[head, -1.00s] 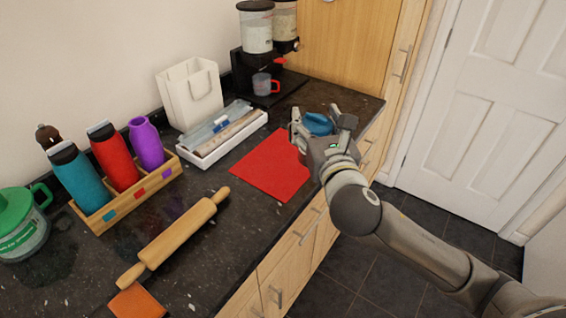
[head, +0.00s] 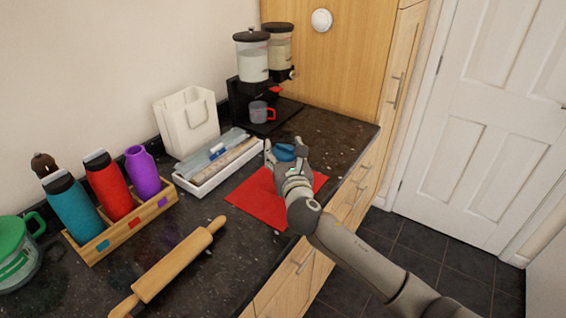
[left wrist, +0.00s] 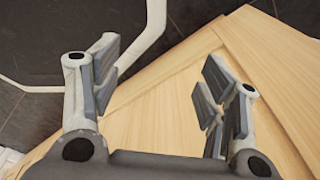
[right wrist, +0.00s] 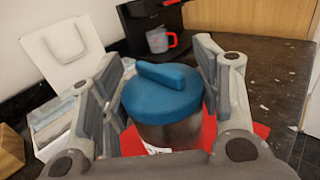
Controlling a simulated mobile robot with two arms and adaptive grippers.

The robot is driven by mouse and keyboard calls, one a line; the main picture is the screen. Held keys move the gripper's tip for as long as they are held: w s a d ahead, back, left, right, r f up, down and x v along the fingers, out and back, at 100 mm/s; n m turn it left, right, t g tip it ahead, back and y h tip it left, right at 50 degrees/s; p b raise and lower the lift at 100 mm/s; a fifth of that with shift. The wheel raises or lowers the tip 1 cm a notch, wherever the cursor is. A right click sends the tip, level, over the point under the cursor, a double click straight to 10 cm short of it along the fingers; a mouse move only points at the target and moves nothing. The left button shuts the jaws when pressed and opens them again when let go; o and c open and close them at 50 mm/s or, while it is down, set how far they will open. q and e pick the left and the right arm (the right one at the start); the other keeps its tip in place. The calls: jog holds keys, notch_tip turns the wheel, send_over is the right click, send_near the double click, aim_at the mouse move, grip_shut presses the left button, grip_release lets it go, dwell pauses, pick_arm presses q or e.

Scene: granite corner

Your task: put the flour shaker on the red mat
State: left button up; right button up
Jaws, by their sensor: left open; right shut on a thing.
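The flour shaker (right wrist: 165,100) has a blue lid and a darker see-through body. It shows upright between the fingers of my right gripper (right wrist: 168,98) in the right wrist view. In the head view its blue lid (head: 285,152) shows past my right gripper (head: 286,158), which is shut on it over the far part of the red mat (head: 258,203). The mat also shows behind the shaker in the right wrist view (right wrist: 262,130). I cannot tell whether the shaker's base touches the mat. My left gripper (left wrist: 160,90) is open and empty, facing a wooden cabinet surface and dark floor.
A white tray (head: 210,187) with long items lies left of the mat. A white bag (head: 187,122), a dispenser (head: 252,60) and a red-handled cup (head: 259,111) stand behind. A rolling pin (head: 170,268) and a bottle rack (head: 120,235) are at left.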

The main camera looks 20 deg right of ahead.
jog(key=shift+w+a+f, duration=0.1)
jog(key=shift+w+f, duration=0.3)
jog(key=shift+f, duration=1.5)
jog(key=shift+f, duration=0.15)
jog(key=o, duration=1.5)
jog(key=shift+c, duration=0.2)
jog(key=shift+s, duration=0.1)
